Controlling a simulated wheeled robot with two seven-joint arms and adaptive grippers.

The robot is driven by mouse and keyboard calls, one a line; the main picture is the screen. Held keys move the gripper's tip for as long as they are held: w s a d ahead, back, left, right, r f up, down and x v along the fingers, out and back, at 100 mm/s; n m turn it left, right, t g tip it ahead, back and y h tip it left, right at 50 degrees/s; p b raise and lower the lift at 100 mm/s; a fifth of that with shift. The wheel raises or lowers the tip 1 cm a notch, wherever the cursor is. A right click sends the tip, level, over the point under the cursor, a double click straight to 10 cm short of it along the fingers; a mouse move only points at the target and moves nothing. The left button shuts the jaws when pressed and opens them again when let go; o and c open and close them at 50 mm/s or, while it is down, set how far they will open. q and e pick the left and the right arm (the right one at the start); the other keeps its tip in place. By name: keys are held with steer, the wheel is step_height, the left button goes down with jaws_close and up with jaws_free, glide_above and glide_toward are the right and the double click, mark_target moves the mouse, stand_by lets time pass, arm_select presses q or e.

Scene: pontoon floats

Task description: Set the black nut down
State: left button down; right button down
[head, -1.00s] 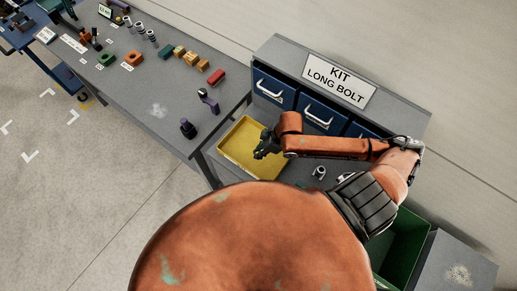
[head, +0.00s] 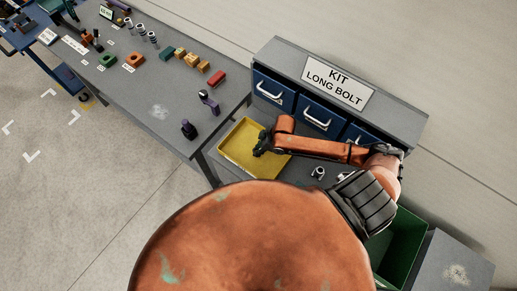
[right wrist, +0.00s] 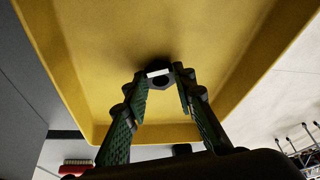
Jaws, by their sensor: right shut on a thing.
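The black nut (right wrist: 157,84) shows in the right wrist view, with a pale strip on it. It sits between the fingertips of my right gripper (right wrist: 160,92), which is shut on it. The yellow tray (right wrist: 95,40) lies behind the nut; I cannot tell whether the nut touches its floor. In the head view my right gripper (head: 260,148) is over the yellow tray (head: 236,152), and the nut is too small to make out there. My left gripper is not in view.
Blue drawers (head: 315,115) under a KIT LONG BOLT sign (head: 338,81) stand behind the tray. A grey ring-like part (head: 318,173) is to its right. A green bin (head: 402,245) is at lower right. The left table (head: 160,110) holds several coloured parts.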

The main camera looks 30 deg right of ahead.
steer(key=c, duration=1.6)
jaws_free()
steer(key=v, duration=1.2)
steer(key=shift+b, duration=0.35)
steer(key=shift+w+a, duration=0.1)
